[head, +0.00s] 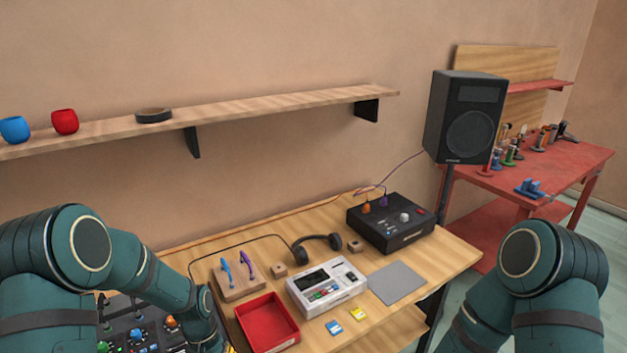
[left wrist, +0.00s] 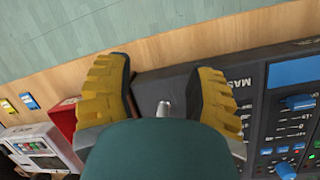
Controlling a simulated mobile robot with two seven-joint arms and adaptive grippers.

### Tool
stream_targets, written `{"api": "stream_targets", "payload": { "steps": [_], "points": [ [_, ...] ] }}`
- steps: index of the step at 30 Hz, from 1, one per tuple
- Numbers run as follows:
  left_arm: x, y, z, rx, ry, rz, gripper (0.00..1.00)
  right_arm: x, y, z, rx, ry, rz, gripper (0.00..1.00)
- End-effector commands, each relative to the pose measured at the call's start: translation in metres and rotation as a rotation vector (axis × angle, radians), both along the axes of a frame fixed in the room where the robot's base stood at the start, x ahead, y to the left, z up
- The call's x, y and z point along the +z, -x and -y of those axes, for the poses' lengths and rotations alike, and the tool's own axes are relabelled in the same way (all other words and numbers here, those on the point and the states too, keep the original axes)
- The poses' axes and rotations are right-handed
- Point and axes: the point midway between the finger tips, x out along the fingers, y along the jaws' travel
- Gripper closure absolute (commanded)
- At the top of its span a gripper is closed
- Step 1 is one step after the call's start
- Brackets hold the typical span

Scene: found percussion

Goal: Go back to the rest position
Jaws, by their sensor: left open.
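My left gripper (left wrist: 165,85) shows in the left wrist view with its two yellow ribbed fingers spread apart. It is over the front edge of a black mixer panel (left wrist: 255,90) with blue knobs. A small silver post shows between the fingers; I cannot tell whether anything touches it. In the head view my left arm reaches down at the lower left, partly covering the mixer (head: 120,308), and the gripper is almost wholly out of frame. My right arm is at the lower right; its gripper is out of view.
The wooden table holds a red tray (head: 265,322), a white device (head: 326,287), blue and yellow cartridges, a grey mat (head: 397,283), headphones (head: 318,243) and a black box (head: 391,223). A wall shelf (head: 250,106) hangs above. A speaker (head: 463,115) stands behind at right.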

Motion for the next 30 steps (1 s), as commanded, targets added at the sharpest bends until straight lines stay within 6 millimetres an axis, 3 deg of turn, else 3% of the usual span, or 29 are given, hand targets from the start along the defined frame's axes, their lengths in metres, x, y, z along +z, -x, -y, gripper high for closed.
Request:
{"api": "stream_targets", "payload": {
  "steps": [6,13,18,24,30],
  "points": [
    [-0.047,0.042,0.057,0.027,0.092,0.144,0.45,0.001,0.001,0.0,0.0,0.0,-0.001,1.0],
    [-0.064,0.085,0.097,0.08,0.143,0.291,0.45,0.0,0.001,0.0,0.0,0.0,-0.001,1.0],
    [-0.064,0.109,0.112,0.114,0.154,0.371,0.45,0.0,0.001,0.0,0.0,0.0,-0.001,1.0],
    [-0.09,0.111,0.113,0.109,0.155,0.368,0.45,-0.027,0.006,-0.001,0.01,-0.002,-0.014,1.0],
    [-0.093,0.112,0.113,0.106,0.156,0.366,0.45,-0.029,0.007,-0.002,0.012,-0.002,-0.017,1.0]
  ]
}}
